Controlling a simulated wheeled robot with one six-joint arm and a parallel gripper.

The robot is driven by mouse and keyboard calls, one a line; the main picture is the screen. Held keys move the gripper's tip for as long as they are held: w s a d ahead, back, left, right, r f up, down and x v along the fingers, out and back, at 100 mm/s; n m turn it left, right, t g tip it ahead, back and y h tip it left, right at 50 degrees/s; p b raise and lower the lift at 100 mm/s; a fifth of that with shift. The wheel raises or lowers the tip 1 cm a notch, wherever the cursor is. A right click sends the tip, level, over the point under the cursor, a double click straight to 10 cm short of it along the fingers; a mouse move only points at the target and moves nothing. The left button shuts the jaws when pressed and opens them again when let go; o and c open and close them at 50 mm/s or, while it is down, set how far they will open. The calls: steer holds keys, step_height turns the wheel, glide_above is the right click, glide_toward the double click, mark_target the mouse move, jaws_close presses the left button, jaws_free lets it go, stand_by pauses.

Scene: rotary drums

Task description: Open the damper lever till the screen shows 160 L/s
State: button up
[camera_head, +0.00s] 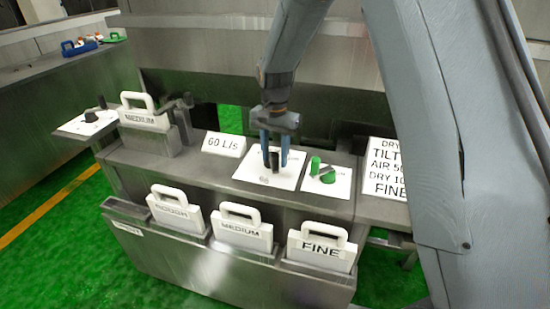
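A small white sign (224,144) on the bench reads "60 L/s". To its right is a white plate (254,177) with small marks and a short dark upright lever (275,161). My gripper (275,158) points down over this plate, its two blue fingers apart, one on each side of the dark lever. I cannot tell whether the fingers press on it. A green-ended lever (321,172) stands on another white plate just to the right. No label I can read says which one is the damper lever.
White handled cards ROUGH (175,209), MEDIUM (241,230) and FINE (321,252) stand in the front rack. Another MEDIUM card (144,118) stands at left, near a plate with a dark lever (91,116). An instruction board (386,169) is at right.

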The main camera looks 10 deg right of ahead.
steer(key=shift+f, duration=1)
steer(key=shift+c, duration=0.2)
jaws_close()
steer(key=shift+d, duration=0.1)
